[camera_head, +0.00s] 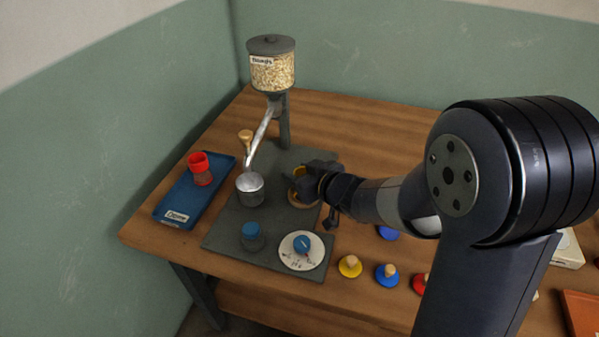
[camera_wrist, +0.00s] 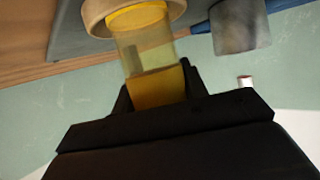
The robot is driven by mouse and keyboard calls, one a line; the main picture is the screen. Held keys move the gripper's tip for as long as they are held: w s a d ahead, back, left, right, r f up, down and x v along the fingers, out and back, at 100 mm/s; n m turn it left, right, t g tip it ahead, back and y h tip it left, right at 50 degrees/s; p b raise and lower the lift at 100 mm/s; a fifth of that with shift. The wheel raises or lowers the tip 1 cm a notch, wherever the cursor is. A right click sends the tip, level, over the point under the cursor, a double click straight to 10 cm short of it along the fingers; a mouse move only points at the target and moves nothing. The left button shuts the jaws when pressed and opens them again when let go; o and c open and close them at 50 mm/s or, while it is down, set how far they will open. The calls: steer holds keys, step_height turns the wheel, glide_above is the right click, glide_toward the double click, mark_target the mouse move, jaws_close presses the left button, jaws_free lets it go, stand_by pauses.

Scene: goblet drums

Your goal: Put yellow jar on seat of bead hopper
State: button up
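The yellow jar (camera_head: 298,172) is at my gripper (camera_head: 308,178) over the grey mat, partly hidden by the gripper. In the wrist view the jar (camera_wrist: 146,50) is clear-walled with yellow ends. My gripper (camera_wrist: 157,92) has a finger on each side of its near yellow part and looks closed on it. Its far yellow end is at a wooden ring (camera_wrist: 95,14), also seen on the mat (camera_head: 299,203); whether it rests there I cannot tell. The bead hopper (camera_head: 272,72), labelled and full of pale beads, stands behind, its metal chute (camera_head: 261,135) slanting down left toward a grey metal cup (camera_head: 250,190).
A blue tray (camera_head: 178,207) at the left holds a red jar (camera_head: 201,170). A blue-lidded jar (camera_head: 252,237) and a white dial (camera_head: 301,252) are at the mat's front. Yellow, blue and red knobbed discs (camera_head: 350,267) lie to the right. My arm covers the right side.

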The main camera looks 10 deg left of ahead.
steer(key=o, duration=0.5)
steer(key=shift+c, duration=0.2)
steer(key=shift+r, duration=0.25)
steer(key=p+v, duration=0.3)
steer(key=v, duration=0.9)
